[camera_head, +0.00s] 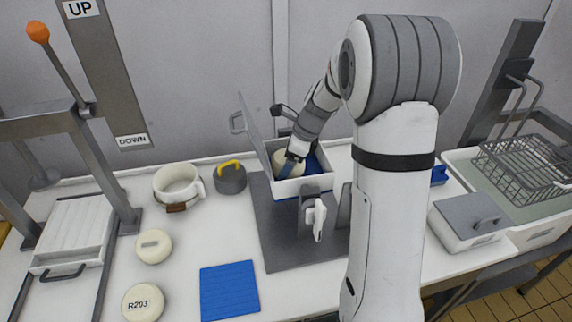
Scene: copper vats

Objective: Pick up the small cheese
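Several pale round cheeses are in view. One cheese (283,158) sits inside an open white box (305,183) in the middle of the table. Another cheese (153,245) with a plain label lies on the table to the left. A slightly larger-looking cheese (143,302) marked R203 lies nearer the front. My gripper (289,166) reaches down into the white box, at the cheese there. The fingers are small and partly hidden, so I cannot tell whether they are closed on it or only beside it.
The box's lid (255,130) stands open, tilted at its left. A white mould (178,184), a grey lid with yellow handle (230,178) and a blue mat (229,290) lie left. A closed grey-lidded box (468,220) and a wire basket (525,165) stand right.

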